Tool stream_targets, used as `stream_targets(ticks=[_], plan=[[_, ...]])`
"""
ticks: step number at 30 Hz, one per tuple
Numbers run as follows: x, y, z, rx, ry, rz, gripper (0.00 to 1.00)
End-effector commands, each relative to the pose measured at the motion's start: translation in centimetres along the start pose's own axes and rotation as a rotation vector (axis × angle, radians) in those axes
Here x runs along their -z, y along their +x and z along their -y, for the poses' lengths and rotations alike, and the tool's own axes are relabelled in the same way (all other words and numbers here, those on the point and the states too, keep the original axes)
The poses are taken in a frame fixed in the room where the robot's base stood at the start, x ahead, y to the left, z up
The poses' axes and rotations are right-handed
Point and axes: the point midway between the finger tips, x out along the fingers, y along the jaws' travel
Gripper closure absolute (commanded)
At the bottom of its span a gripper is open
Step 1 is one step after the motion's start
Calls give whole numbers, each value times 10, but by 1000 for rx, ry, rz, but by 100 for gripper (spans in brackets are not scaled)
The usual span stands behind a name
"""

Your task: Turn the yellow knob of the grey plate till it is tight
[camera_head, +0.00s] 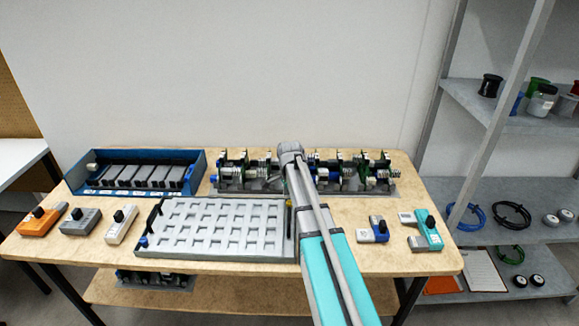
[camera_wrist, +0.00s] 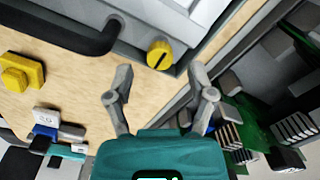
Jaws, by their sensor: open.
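The grey plate (camera_head: 215,228), with rows of pockets, lies on the wooden table, left of my arm in the head view. Its yellow knob (camera_wrist: 159,54) is round with a dark slot and sits at the plate's corner in the wrist view. My gripper (camera_wrist: 160,85) is open and empty, its two fingers spread either side of the knob's line. The knob lies just beyond the fingertips in the picture, not between them. In the head view my arm hides the gripper.
A dark handle (camera_wrist: 75,38) runs along the plate's edge. A separate yellow block (camera_wrist: 22,72) lies on the table. The rack with green boards (camera_wrist: 245,125) is close to the right finger. A blue tray (camera_head: 75,183) stands at the back left. Small devices (camera_head: 372,230) lie right of my arm.

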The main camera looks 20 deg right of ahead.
Motion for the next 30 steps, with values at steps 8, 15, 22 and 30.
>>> stream_targets(ticks=[8, 15, 22, 30], plan=[[0, -28, 0, 0, 1, 0, 29], [0, -47, 0, 0, 2, 0, 29], [0, -66, 0, 0, 2, 0, 29], [0, -88, 0, 0, 2, 0, 29]])
